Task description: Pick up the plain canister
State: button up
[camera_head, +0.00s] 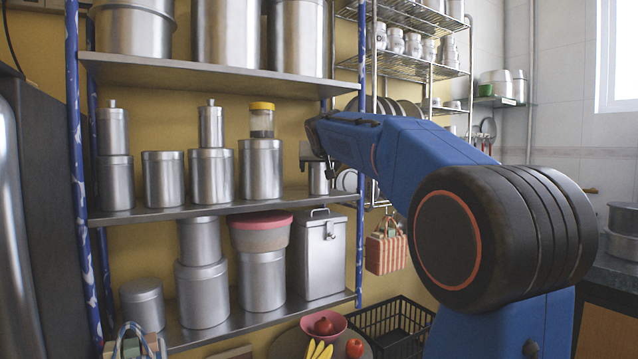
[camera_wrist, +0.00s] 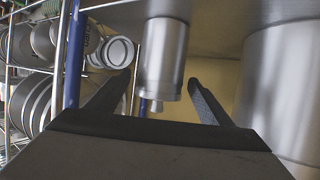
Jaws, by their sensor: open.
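A small plain steel canister (camera_head: 318,182) stands at the right end of the middle shelf, partly hidden behind my gripper (camera_head: 313,158). In the wrist view, which looks upside down, a steel canister (camera_wrist: 166,50) with a lid and small knob shows ahead between the two fingers of my gripper (camera_wrist: 160,80). The fingers are apart, with a gap on each side of the canister. No contact is visible. How far the canister reaches between the fingers is hard to tell.
A larger steel canister (camera_head: 260,170) with a yellow-lidded jar (camera_head: 262,120) on it stands just left. Several other canisters line the middle shelf (camera_head: 150,214). The upper shelf (camera_head: 200,75) runs above, and a blue post (camera_head: 362,150) stands at the right end.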

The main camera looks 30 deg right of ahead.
aim_at(318, 173)
jog(key=shift+x, duration=3.3)
jog(key=c, duration=1.3)
